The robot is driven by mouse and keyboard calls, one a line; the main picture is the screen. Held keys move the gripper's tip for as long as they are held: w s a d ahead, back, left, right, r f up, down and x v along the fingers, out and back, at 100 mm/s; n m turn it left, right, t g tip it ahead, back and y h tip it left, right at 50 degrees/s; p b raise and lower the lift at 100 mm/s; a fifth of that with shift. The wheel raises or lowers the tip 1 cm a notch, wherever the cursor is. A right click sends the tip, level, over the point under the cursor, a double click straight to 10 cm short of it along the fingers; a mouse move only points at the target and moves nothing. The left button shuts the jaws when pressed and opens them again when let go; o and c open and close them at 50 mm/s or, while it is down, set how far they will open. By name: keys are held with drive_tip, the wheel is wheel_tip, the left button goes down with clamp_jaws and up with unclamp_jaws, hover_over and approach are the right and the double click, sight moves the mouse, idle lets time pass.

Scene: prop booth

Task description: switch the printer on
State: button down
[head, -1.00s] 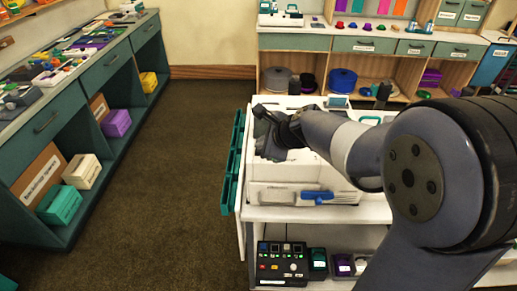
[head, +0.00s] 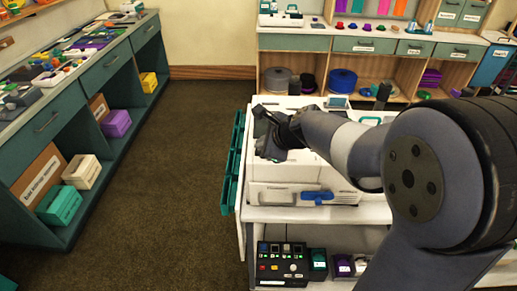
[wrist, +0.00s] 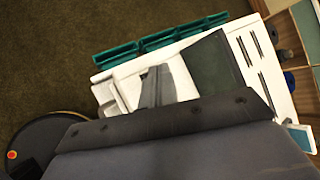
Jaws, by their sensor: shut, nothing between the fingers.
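The white printer (head: 276,190) stands on top of a white cart, with a blue handle (head: 318,197) on its front. My gripper (head: 264,134) is over the printer's left part and hides some of it. In the wrist view my gripper (wrist: 157,75) is shut and empty, with its dark fingertips in front of the white printer (wrist: 245,48). I cannot tell whether they touch it. I cannot make out a power switch in either view; my arm covers much of the printer's top.
Teal bins (head: 233,160) hang on the cart's left side. A dark control box (head: 282,263) with buttons sits on the lower shelf. A teal workbench (head: 85,100) stands at left and shelves (head: 375,45) at the back. The brown floor between is clear.

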idle(0.5)
drive_tip(key=shift+f+b, duration=0.35)
drive_tip(key=shift+f, duration=0.15)
drive_tip(key=shift+r, duration=0.1)
drive_tip(key=shift+r+p, duration=0.25)
drive_tip(key=shift+p, duration=0.15)
wheel_tip(320, 180, up, 6)
drive_tip(key=p, duration=0.6)
drive_tip(key=shift+r, duration=0.15)
